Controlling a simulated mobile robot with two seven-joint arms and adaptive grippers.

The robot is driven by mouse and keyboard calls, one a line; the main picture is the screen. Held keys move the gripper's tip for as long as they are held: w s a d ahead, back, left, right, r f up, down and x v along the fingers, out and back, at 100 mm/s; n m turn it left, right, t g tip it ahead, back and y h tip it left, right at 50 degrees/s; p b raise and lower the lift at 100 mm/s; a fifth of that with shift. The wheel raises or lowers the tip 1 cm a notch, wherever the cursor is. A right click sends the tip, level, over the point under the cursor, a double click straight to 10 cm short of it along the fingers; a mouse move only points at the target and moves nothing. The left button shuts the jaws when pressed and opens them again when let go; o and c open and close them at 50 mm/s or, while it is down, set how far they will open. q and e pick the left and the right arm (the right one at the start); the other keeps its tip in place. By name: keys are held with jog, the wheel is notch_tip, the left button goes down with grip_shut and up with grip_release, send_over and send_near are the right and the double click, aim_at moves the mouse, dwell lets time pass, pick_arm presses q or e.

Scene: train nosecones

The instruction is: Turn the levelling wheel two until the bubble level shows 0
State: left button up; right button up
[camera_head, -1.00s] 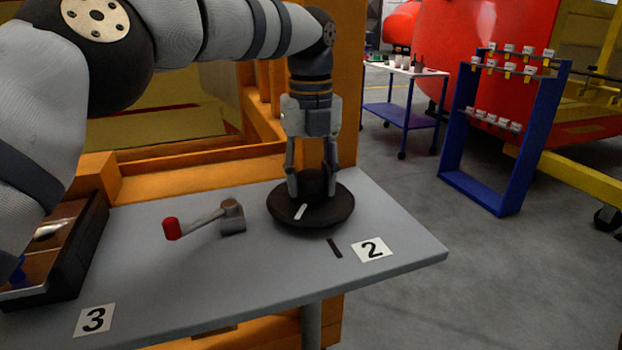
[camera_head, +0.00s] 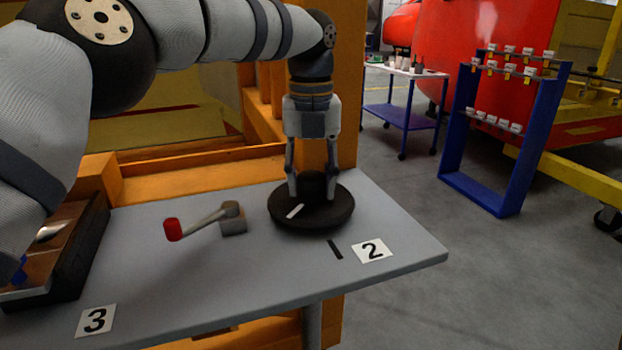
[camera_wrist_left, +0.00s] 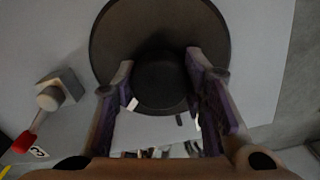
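Levelling wheel two (camera_head: 330,215) is a black round dish with a raised hub and a white mark on its rim. It lies flat on the grey table, behind the label "2" (camera_head: 372,250) and a short black line (camera_head: 335,249). The white mark sits at the front left, left of that line. My left gripper (camera_head: 313,192) points straight down with its fingers on either side of the hub. The left wrist view shows both fingers closed about the dark hub (camera_wrist_left: 160,82). I see no bubble level. My right gripper is out of view.
A red-handled crank (camera_head: 205,222) stands left of the wheel on the table (camera_head: 210,285). The label "3" (camera_head: 96,320) is at the front left, and a dark bin (camera_head: 75,265) is at the left edge. A blue rack (camera_head: 535,140) and a cart (camera_head: 405,115) stand beyond on the floor.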

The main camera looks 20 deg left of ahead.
aim_at(311, 175)
pick_arm(q)
jog(key=o, duration=0.4)
jog(key=shift+f, duration=0.1)
jog(key=shift+o, duration=0.2)
notch_tip(311, 175, up, 8)
jog(key=shift+f, duration=0.2)
